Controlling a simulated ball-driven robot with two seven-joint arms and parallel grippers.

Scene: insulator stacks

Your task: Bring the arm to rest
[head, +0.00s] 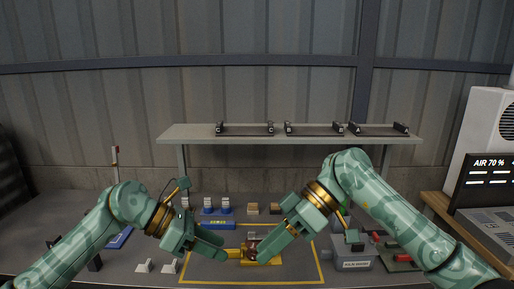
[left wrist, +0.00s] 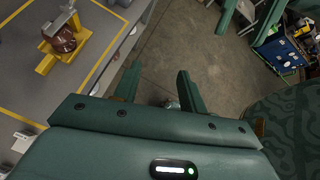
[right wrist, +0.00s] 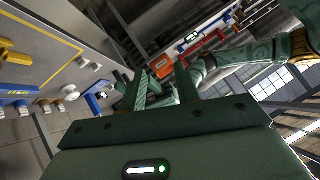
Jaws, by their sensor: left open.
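My left gripper (head: 228,247) is open and empty, low over the front middle of the bench, left of the yellow fixture. Its two fingers stand apart in the left wrist view (left wrist: 157,88), with the floor behind them. My right gripper (head: 264,254) is in front of the fixture in the head view and partly hides it. Its fingers stand apart with nothing held between them in the right wrist view (right wrist: 162,88). A brown insulator piece (left wrist: 66,41) sits in the yellow fixture (left wrist: 92,50), apart from the left fingers.
A yellow taped outline (head: 187,268) surrounds the fixture. Blue holders (head: 217,222) and tan blocks (head: 253,209) stand behind it. A grey box (head: 353,263) is at right. A raised shelf (head: 196,133) with dark rails spans the back. A monitor (head: 487,183) stands far right.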

